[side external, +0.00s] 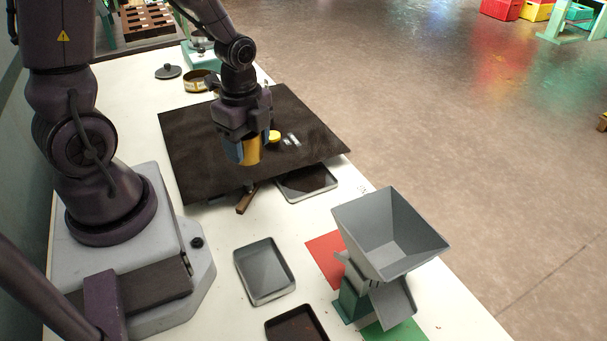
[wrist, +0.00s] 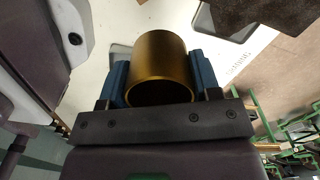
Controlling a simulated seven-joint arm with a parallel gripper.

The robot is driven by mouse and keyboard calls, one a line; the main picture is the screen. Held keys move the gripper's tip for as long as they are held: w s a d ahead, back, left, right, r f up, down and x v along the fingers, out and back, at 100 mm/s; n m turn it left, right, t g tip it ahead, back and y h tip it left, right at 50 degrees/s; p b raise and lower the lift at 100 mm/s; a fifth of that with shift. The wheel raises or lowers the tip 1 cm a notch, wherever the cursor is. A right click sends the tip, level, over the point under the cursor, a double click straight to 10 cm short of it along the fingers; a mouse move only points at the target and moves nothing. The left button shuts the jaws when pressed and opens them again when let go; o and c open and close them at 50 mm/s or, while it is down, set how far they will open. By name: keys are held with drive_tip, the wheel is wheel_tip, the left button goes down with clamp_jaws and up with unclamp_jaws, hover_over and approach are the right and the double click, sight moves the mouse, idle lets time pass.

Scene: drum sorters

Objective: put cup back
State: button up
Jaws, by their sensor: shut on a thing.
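A gold-coloured cup (wrist: 160,58) sits between the two blue finger pads of my gripper (wrist: 160,82) in the wrist view, and its open rim faces the camera. In the side external view, my gripper (side external: 247,150) is shut on the same cup (side external: 249,152) above the dark board (side external: 190,150). Part of the cup is hidden by a finger. From this angle I cannot tell how high the cup is above the board.
A grey hopper (side external: 390,235) stands at the right, with red (side external: 325,257) and green (side external: 398,331) patches near it. A grey tray (side external: 264,270) lies in front, and another tray (side external: 307,183) is by the board's edge. A yellow-banded tin (side external: 198,82) and a dark lid (side external: 168,71) stand behind.

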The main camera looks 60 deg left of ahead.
drive_tip(key=shift+s+f+m, duration=0.2)
drive_tip(key=shift+f+m, duration=0.1)
drive_tip(key=shift+m, duration=0.2)
drive_tip(key=shift+w+a+f+m, duration=0.1)
drive_tip(key=shift+w+m, duration=0.4)
drive_tip(key=shift+w, duration=0.05)
drive_tip(key=w+a+f, duration=0.3)
drive_tip(key=w+f, duration=0.1)
drive_tip(key=w, duration=0.5)
hover_over(304, 176)
drive_tip(key=f, duration=0.5)
drive_tip(key=shift+s+d, duration=0.15)
drive_tip(key=shift+s, duration=0.2)
drive_tip(key=shift+w+f, duration=0.35)
drive_tip(key=shift+f, duration=1.55)
